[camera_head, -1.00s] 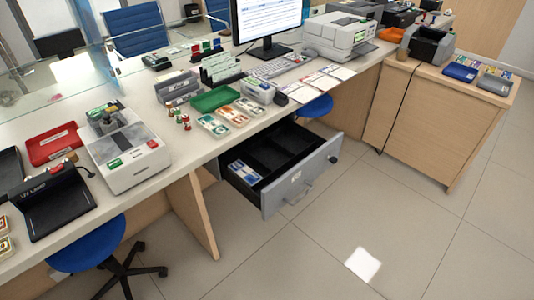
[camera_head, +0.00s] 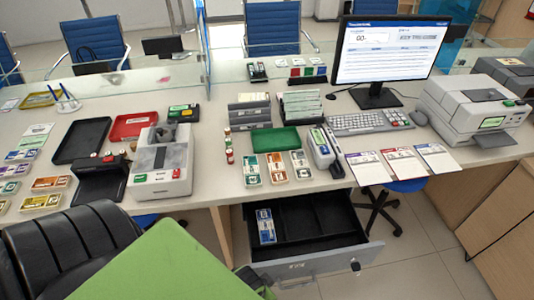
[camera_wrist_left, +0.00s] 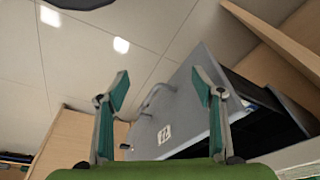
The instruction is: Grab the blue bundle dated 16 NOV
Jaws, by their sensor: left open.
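A blue-and-white bundle (camera_head: 265,227) lies in the left compartment of the open drawer (camera_head: 318,262) under the counter; its date is too small to read. In the left wrist view the drawer front (camera_wrist_left: 180,108) with its handle and label shows just beyond my left gripper (camera_wrist_left: 160,88), which is open and empty. The bundle cannot be made out clearly in that view. In the head view my green left arm comes in at the bottom, left of the drawer, and its fingers are mostly hidden. My right gripper is not in view.
Several coloured bundles lie on the counter at left and by the green tray (camera_head: 275,140). A black chair (camera_head: 70,250) stands at lower left. A counting machine (camera_head: 160,165), monitor (camera_head: 390,55) and printer (camera_head: 475,110) stand on the counter. The drawer's other compartments look empty.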

